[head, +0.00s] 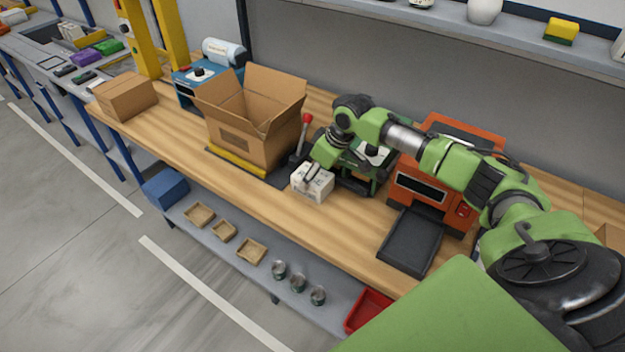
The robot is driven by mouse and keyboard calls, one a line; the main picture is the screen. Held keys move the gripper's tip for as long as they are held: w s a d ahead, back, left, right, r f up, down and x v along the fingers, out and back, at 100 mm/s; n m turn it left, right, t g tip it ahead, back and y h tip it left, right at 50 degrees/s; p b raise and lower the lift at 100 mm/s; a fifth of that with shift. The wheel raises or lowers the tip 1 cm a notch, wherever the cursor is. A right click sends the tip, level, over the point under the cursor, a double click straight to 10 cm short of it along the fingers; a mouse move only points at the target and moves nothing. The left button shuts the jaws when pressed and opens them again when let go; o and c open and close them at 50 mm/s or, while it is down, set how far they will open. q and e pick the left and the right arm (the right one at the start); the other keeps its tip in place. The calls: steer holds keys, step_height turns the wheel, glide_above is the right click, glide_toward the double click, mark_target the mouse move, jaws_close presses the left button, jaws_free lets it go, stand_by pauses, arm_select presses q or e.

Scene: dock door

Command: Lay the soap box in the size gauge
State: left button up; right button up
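A small white printed box (312,187), which looks like the soap box, is at the middle of the wooden bench, near its front edge. My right gripper (312,172) points down at it, its fingers overlapping the box's top. Whether the fingers are closed on the box, and whether the box rests on the bench or is slightly raised, I cannot tell. I cannot pick out the size gauge with certainty; a dark green device (352,180) stands just behind the gripper, partly hidden by my arm. My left gripper is not in view.
An open carton (250,128) stands left of the white box, with a red-knobbed lever (303,138) between them. An orange machine (410,186) with a dark tray (411,241) is to the right. A closed carton (126,97) is far left. Bare bench lies before the carton.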

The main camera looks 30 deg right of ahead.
steer(key=shift+f, duration=0.25)
stand_by(0.6)
steer(key=shift+c, duration=0.5)
steer(key=c, duration=1.1)
steer(key=shift+o, duration=0.2)
steer(key=shift+r, duration=0.1)
